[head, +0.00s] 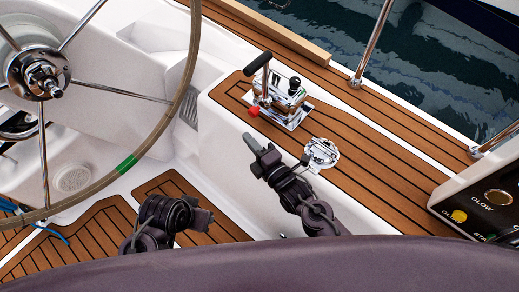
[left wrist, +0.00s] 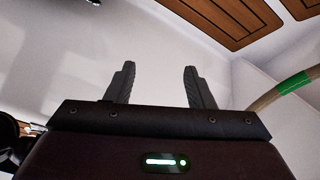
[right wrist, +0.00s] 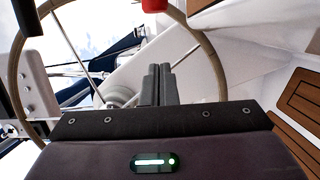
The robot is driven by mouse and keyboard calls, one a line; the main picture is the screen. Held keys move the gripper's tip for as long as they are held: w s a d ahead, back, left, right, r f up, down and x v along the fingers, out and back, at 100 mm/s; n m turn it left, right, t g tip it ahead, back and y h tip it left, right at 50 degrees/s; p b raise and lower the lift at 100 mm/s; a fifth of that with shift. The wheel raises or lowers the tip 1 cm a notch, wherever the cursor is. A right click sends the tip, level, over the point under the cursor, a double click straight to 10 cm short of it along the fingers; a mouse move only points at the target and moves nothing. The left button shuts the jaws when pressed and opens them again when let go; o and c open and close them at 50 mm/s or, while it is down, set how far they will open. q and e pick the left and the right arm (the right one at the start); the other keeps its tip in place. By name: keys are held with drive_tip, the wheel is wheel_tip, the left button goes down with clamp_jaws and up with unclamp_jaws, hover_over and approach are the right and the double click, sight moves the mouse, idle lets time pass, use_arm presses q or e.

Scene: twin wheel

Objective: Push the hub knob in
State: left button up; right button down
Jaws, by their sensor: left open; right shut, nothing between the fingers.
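A red knob (head: 253,112) sits at the base of the black-handled lever (head: 262,72) on the chrome control unit (head: 283,105). Its lower part also shows at the top edge of the right wrist view (right wrist: 154,5). My right gripper (head: 250,142) is shut and empty, a little below the red knob in the head view and apart from it. Its two fingers lie together in the right wrist view (right wrist: 159,68). My left gripper (head: 205,218) is low over the cockpit floor. Its fingers stand apart and empty in the left wrist view (left wrist: 159,68).
The steering wheel (head: 126,165), with a green band on its rim, stands at the left. A round chrome fitting (head: 321,154) lies on the teak-topped console (head: 355,150) beside my right arm. A switch panel (head: 480,205) is at the right edge. Water shows beyond the rail.

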sight(256, 116)
use_arm(q)
drive_tip(key=shift+w+d+f+t+h+b, duration=0.1)
drive_tip(key=shift+w+d+t+h+b, duration=0.05)
drive_tip(key=shift+d+t+b, duration=0.15)
drive_tip(key=shift+w+d+f+t+h+b, duration=0.1)
drive_tip(key=shift+d+h+b, duration=0.05)
drive_tip(key=shift+d, duration=0.25)
use_arm(e)
drive_tip(key=shift+w+d, duration=0.25)
drive_tip(key=shift+w, duration=1.25)
drive_tip(key=shift+w+d, duration=0.2)
drive_tip(key=shift+w, duration=1.25)
drive_tip(key=shift+w+d, duration=0.1)
drive_tip(key=shift+w+d, duration=0.65)
use_arm(q)
drive_tip(key=shift+s+a, duration=0.1)
drive_tip(key=shift+a, duration=0.05)
use_arm(e)
drive_tip(key=shift+d, duration=0.1)
use_arm(q)
drive_tip(key=shift+a, duration=0.1)
